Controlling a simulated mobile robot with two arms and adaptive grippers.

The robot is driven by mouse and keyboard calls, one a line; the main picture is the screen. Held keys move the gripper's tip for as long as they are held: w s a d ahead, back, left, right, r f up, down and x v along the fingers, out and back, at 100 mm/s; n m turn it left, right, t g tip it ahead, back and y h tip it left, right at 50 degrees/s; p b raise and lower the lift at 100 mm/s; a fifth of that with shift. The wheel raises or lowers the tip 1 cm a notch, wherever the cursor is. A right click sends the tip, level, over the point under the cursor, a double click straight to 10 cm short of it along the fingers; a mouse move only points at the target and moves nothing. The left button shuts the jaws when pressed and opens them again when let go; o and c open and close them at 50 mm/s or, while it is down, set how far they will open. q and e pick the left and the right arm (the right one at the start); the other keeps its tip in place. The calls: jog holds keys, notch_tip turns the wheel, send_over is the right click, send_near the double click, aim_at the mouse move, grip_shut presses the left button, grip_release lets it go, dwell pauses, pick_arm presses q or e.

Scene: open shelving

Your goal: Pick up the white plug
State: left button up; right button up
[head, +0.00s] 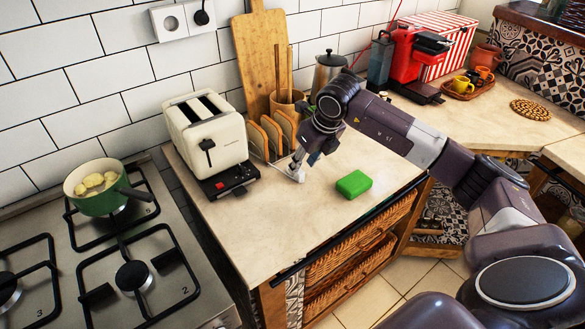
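A small white thing (297,175), which looks like the white plug, lies on the counter to the right of the toaster. My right gripper (301,162) points down at it from above, with its fingertips at or very near it. The gripper is small here and partly hides the thing, so I cannot tell whether the fingers are apart or closed on it. My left gripper is not in view.
A cream toaster (207,138) and a rack with bread slices (272,137) stand close behind and left of the gripper. A green sponge (353,184) lies to its right. A green pot (105,188) sits on the stove. The front of the counter (260,235) is clear.

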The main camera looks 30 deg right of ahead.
aim_at(300, 171)
jog(key=shift+p+x, duration=0.65)
jog(key=shift+x, duration=1.7)
jog(key=shift+d, duration=0.1)
grip_shut()
